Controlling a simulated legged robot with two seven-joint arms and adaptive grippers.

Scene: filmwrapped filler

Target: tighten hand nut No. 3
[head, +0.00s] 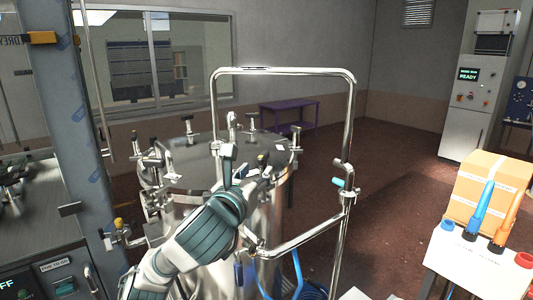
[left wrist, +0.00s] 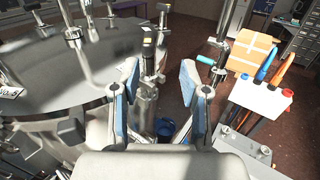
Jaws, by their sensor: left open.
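A steel vessel with a flat round lid (head: 185,158) stands in the middle of the head view, with several T-handled hand nuts around its rim. My left gripper (head: 247,166) is over the near right rim, open, and covers part of the lid edge. In the left wrist view the two blue-padded fingers (left wrist: 160,78) are spread apart. I cannot read which nut is No. 3. My right gripper is not in view.
A steel pipe frame (head: 352,120) with a teal-handled valve rises right of the vessel. A white stand (head: 470,262) holds blue and orange tools by a cardboard box (head: 490,185). A grey post (head: 70,120) stands left.

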